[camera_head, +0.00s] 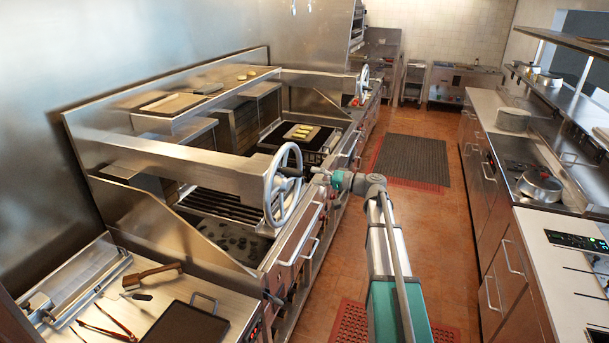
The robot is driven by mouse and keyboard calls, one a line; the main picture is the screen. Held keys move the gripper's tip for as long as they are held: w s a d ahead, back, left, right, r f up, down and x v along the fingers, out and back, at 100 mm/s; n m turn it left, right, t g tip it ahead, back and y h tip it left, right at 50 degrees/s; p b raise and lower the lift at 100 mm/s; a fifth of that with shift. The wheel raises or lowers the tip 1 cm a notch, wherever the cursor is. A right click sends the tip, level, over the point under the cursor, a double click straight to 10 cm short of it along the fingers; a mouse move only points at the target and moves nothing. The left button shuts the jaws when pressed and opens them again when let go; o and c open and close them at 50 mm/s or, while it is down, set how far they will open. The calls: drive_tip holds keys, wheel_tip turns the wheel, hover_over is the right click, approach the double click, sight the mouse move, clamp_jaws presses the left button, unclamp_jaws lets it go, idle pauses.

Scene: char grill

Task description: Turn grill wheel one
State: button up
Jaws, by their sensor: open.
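A large silver grill wheel (270,207) with spokes stands upright on the front of the near char grill, at picture centre-left. A small dark knob or handle shows at its hub area. A second, smaller-looking wheel (359,84) stands farther along the same row; no label tells which is wheel one. My gripper (317,175) is open at the end of my arm, just right of the near wheel's rim. It appears empty. Its small dark fingers are hard to make out, and I cannot tell whether they touch the wheel.
The near grill's front handle (302,236) lies below the wheel. A black tray (186,325), a brush (152,274) and tongs lie on the counter at bottom left. Light food pieces sit on the farther grill.

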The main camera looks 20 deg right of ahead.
drive_tip(key=shift+v, duration=1.85)
drive_tip(key=shift+w, duration=0.1)
